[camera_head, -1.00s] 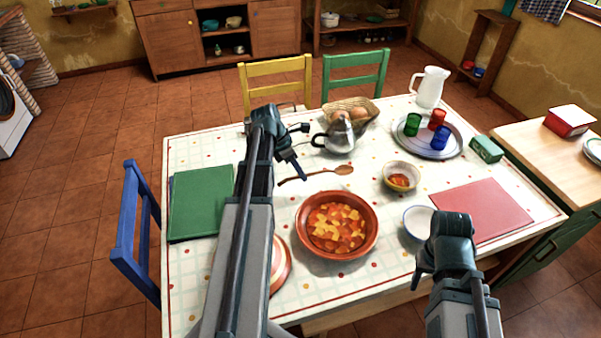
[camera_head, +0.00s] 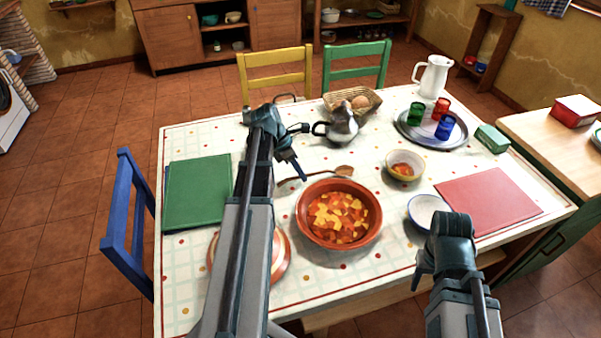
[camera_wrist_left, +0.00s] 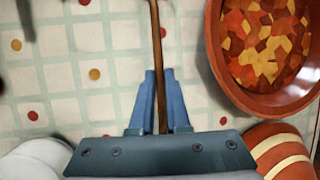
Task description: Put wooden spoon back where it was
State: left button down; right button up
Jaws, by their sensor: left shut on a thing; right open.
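The wooden spoon (camera_head: 343,171) is brown with a long thin handle. Its bowl end points right, just behind the rim of the terracotta bowl of stew (camera_head: 300,222). My left gripper (camera_head: 303,174) is shut on the spoon's handle. In the left wrist view the handle (camera_wrist_left: 155,35) runs between the blue fingers of my left gripper (camera_wrist_left: 160,78); the spoon's bowl end is out of that view. I cannot tell how far the spoon is above the cloth. My right gripper (camera_head: 421,280) is open at the table's front right, by a white bowl (camera_head: 411,216), and appears empty.
A metal pot (camera_head: 343,122) and an egg basket (camera_head: 352,102) stand behind the spoon. A green mat (camera_head: 197,193) lies left, a striped plate (camera_head: 281,265) is partly behind my left arm, and a small bowl (camera_head: 404,165) stands right.

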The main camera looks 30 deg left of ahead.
pick_arm(q)
jog(key=c, duration=0.8)
grip_release()
jog(key=shift+p+v, duration=6.25)
jog(key=shift+v, duration=0.7)
